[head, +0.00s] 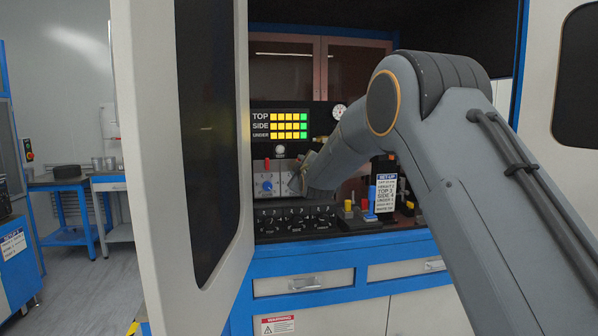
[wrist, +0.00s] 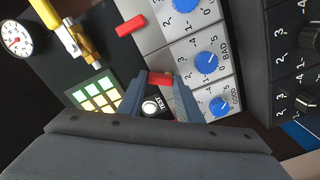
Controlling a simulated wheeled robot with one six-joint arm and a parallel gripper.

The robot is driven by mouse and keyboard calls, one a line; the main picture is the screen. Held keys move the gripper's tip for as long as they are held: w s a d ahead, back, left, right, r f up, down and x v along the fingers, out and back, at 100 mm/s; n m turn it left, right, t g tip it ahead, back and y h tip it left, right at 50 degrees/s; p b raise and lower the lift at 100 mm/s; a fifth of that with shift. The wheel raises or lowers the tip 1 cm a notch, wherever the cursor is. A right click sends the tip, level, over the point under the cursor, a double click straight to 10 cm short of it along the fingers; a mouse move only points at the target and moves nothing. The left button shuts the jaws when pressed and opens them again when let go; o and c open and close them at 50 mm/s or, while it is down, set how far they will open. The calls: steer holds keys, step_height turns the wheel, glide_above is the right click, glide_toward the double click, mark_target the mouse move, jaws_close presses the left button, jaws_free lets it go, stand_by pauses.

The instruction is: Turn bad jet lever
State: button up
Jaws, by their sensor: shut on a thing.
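In the wrist view my gripper (wrist: 161,82) is shut on a small red lever (wrist: 160,78), with one finger on each side of it. The lever sits at the left end of the panel section whose blue knob (wrist: 207,62) is marked BAD. A second blue knob (wrist: 220,106) marked GOOD is on the section below. Another red lever (wrist: 131,26) stands apart, up and left. In the head view my gripper (head: 303,181) is at the grey panel, beside a blue knob (head: 267,186) with a red lever (head: 267,164) above it; its fingertips are hard to make out.
A TEST button (wrist: 151,107) is close to my fingers. A gauge (wrist: 16,39), a brass fitting (wrist: 84,45) and a lit display (wrist: 97,96) are to the left. The open cabinet door (head: 150,150) stands left of my arm; a SET-UP sign (head: 386,191) stands right.

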steer(key=shift+s+a+r+n+b, duration=0.1)
steer(key=shift+a+n+b, duration=0.1)
steer(key=shift+n, duration=1.4)
steer(key=shift+a+n+b, duration=0.2)
steer(key=shift+n, duration=1.4)
steer(key=o, duration=1)
steer(key=shift+o, duration=0.2)
steer(key=shift+s, duration=0.1)
steer(key=b+v, duration=0.1)
steer(key=v, duration=0.6)
steer(key=shift+s+b, duration=0.3)
steer(key=shift+s, duration=0.05)
